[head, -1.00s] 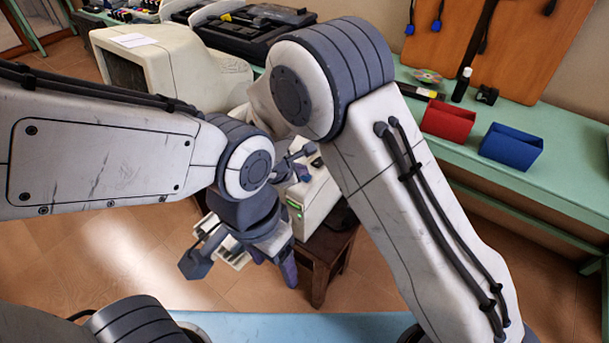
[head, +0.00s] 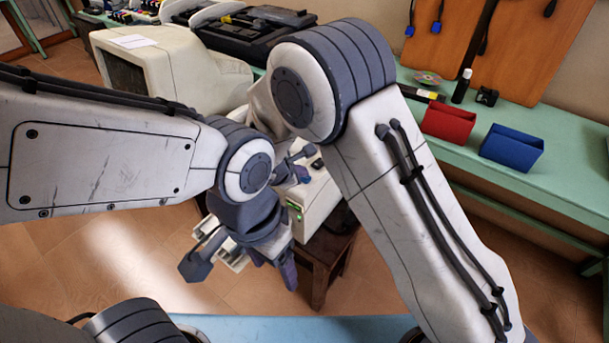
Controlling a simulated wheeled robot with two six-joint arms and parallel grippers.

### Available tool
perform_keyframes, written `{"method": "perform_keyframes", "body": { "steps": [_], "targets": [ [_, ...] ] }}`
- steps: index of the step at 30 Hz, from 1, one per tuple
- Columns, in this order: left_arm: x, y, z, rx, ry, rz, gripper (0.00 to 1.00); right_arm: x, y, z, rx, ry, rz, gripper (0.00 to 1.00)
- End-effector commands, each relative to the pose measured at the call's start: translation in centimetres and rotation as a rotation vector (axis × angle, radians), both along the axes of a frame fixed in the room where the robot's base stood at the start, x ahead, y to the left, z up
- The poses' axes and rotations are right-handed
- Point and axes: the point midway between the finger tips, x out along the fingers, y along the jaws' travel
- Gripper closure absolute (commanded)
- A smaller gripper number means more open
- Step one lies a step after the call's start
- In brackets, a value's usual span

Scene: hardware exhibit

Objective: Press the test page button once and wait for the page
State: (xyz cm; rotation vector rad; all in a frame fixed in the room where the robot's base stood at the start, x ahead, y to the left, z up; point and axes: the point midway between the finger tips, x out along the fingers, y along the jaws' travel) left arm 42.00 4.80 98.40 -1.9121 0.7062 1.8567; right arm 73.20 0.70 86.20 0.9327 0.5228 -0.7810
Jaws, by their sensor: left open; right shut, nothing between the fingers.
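The printer, a beige box (head: 322,198), stands on a small dark wooden stand (head: 322,262) and is partly hidden behind my arms. A small green light or button (head: 296,212) shows on its front edge; I cannot tell whether this is the test page button. A pale slotted part (head: 232,257), perhaps the paper tray, shows behind my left gripper. My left gripper (head: 240,267) is open and empty in front of the printer. My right gripper (head: 299,175) is shut and empty, close to the printer's top front edge. I cannot tell whether it touches. No printed page is clearly visible.
An old beige monitor (head: 165,70) with a paper on top stands behind, at left. A green bench (head: 560,190) along the wall holds a red box (head: 448,124), a blue box (head: 511,147) and small items. Open wooden floor (head: 120,265) lies at the lower left.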

Motion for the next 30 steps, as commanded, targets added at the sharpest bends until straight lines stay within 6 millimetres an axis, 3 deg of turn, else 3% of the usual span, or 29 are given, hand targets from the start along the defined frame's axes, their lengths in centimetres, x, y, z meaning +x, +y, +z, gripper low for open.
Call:
{"method": "perform_keyframes", "body": {
  "steps": [6, 19, 30],
  "targets": [
    [0.0, 0.0, 0.9, 0.000, 0.000, 0.000, 0.30, -0.1, 0.0, 1.3, 0.001, 0.000, -0.001, 1.00],
    [0.0, 0.0, 1.0, 0.000, 0.000, 0.000, 0.30, 0.0, 0.0, 1.7, 0.001, 0.000, -0.001, 1.00],
    [0.0, 0.0, 3.5, 0.000, 0.000, 0.000, 0.30, 0.0, 0.0, 5.2, 0.001, -0.001, 0.000, 1.00]
  ]
}}
